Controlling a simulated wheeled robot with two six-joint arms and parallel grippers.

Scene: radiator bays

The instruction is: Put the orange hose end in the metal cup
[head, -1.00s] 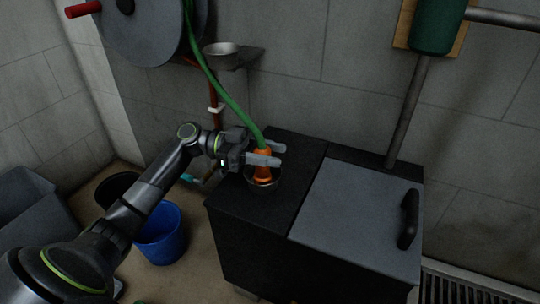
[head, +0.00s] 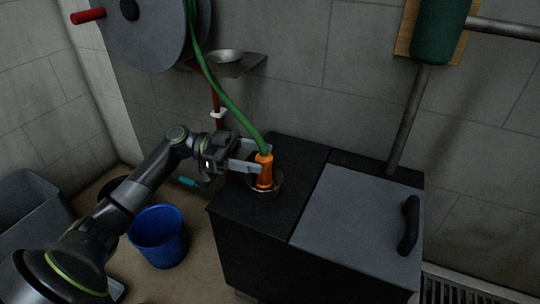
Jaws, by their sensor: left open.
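The orange hose end (head: 265,172) stands upright with its lower end inside the metal cup (head: 279,186). The cup sits on the left part of the black cabinet's top. The green hose (head: 231,106) runs from the hose end up to the reel at the upper left. My left gripper (head: 261,158) is open, with its fingers pointing right beside the upper part of the orange hose end. Whether a finger still touches it, I cannot tell. My right gripper is not in view.
The black cabinet (head: 236,204) has a grey lid (head: 352,215) with a black handle (head: 409,223). A blue bucket (head: 158,238) stands on the floor at left. A small metal bowl (head: 229,56) sits on a wall shelf. A hose reel (head: 157,30) hangs upper left.

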